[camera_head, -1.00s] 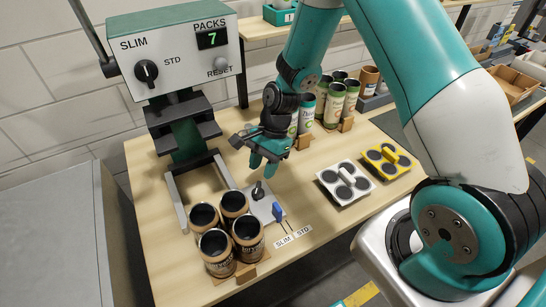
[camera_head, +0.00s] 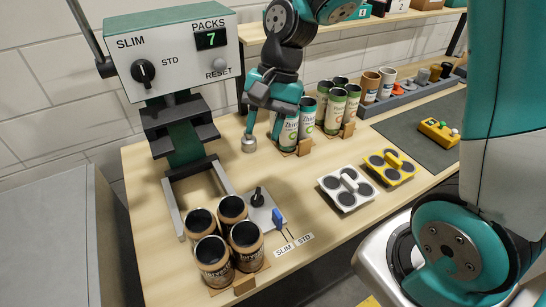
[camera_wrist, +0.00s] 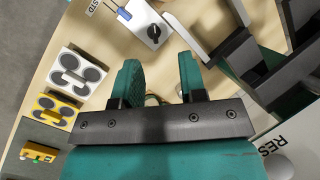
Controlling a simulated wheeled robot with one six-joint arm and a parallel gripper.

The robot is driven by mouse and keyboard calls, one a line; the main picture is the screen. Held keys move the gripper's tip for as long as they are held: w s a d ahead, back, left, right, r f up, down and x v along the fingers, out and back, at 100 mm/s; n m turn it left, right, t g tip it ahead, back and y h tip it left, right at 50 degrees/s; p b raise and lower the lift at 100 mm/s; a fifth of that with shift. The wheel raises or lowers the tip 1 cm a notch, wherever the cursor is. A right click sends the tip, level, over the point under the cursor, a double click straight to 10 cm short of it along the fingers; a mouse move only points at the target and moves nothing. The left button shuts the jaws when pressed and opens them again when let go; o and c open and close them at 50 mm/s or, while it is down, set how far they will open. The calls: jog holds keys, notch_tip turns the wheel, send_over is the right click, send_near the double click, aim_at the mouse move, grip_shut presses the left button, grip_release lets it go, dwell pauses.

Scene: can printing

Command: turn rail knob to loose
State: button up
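A black knob (camera_head: 258,197) stands on a small grey plate (camera_head: 264,213) beside the forked rails of the press. A blue lever (camera_head: 278,215) sits at the plate's edge, near SLIM and STD labels. No loose mark is readable. The knob also shows at the top of the wrist view (camera_wrist: 153,33). My gripper (camera_head: 264,132) is above the table, behind and apart from the knob. Its two teal fingers (camera_wrist: 160,78) are apart, with no held object visible between them.
The press (camera_head: 180,70) has a SLIM/STD dial and reads PACKS 7. Several dark cans (camera_head: 230,209) stand in front. Green-labelled cans (camera_head: 335,110) stand right of my gripper. A grey round piece (camera_head: 248,144) is below it. White (camera_head: 346,187) and yellow (camera_head: 390,166) carriers lie right.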

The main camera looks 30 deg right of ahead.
jog(key=s+a+r+n, duration=0.2)
jog(key=s+n, duration=0.3)
jog(key=s, duration=0.1)
jog(key=s+a+r+n+t+b, duration=0.1)
jog(key=s+a+r+n, duration=0.1)
jog(key=s+n, duration=0.4)
jog(key=shift+s+a+r, duration=0.25)
jog(key=shift+a+r, duration=0.1)
jog(key=shift+a, duration=0.15)
